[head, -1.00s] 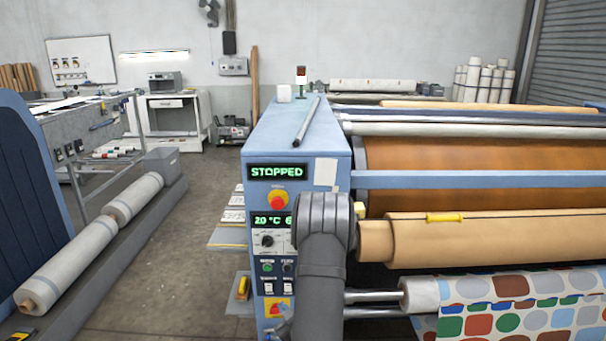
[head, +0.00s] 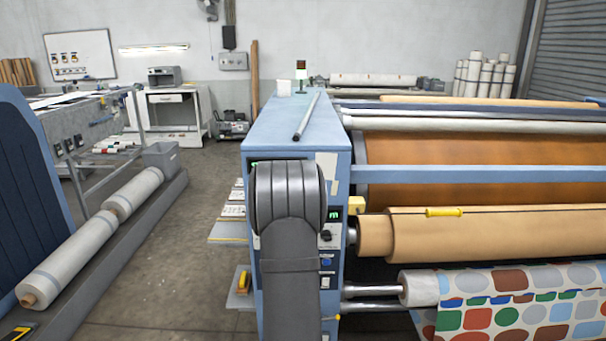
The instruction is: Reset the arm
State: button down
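My arm rises from the bottom edge in front of the blue control cabinet (head: 300,130) of the calender press. Its thick grey joint covers most of the panel. My gripper cannot be seen in the head view. The display at the top of the panel is almost wholly hidden, with a green trace at its left end. A bit of the lower green display (head: 334,215) shows to the right of my arm, with a dark knob (head: 326,236) and a blue button (head: 326,262) under it.
A brown paper roll (head: 470,235) and a patterned fabric roll (head: 530,300) lie to the right of the cabinet. A yellow-handled tool (head: 444,212) rests on the brown roll. A metal rod (head: 307,117) lies on the cabinet top.

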jog(key=d+x, duration=0.1)
jog(key=x, duration=0.7)
jog(key=v, duration=0.9)
jog(key=shift+s+a, duration=0.2)
jog(key=shift+a, duration=0.3)
jog(key=c, duration=2)
grip_release()
jog(key=o, duration=1.4)
jog(key=shift+m+h, duration=0.5)
jog(key=shift+h, duration=0.1)
jog(key=s+d+r, duration=0.1)
jog(key=s, duration=0.1)
jog(key=s+d+r, duration=0.1)
jog(key=s, duration=0.1)
jog(key=s+d+r, duration=0.1)
jog(key=s+d, duration=0.1)
jog(key=s, duration=0.1)
jog(key=o, duration=0.4)
jog(key=shift+s+d, duration=0.15)
jog(key=shift+s, duration=0.05)
jog(key=shift+o, duration=1)
jog(key=x, duration=0.9)
jog(key=shift+w, duration=0.35)
jog(key=shift+f, duration=0.1)
jog(key=shift+s, duration=0.1)
